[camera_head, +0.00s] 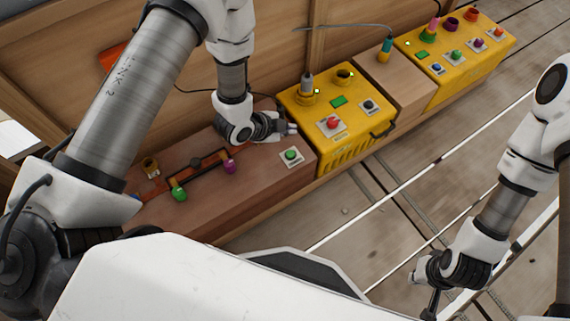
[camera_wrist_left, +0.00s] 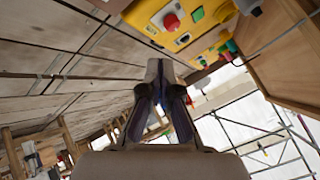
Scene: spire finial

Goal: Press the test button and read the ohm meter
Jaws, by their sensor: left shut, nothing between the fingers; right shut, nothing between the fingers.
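A green button (camera_head: 291,154) on a white plate sits at the right end of the brown wooden bench block (camera_head: 270,180). My left gripper (camera_head: 291,128) is shut and empty, just above and behind that button, apart from it as far as I can see. The nearer yellow box (camera_head: 348,147) has a red button (camera_head: 333,123), a black button (camera_head: 369,105) and a green rectangle (camera_head: 338,101). I cannot tell which button is the test button, nor pick out an ohm meter reading. In the left wrist view the shut fingers (camera_wrist_left: 158,70) point toward the yellow box (camera_wrist_left: 190,40). My right gripper (camera_head: 432,305) is shut and empty, low at right.
A second yellow box (camera_head: 470,70) with several buttons is farther right, past a wooden block (camera_head: 393,80). A wooden wall backs the row. The plank floor in front is clear.

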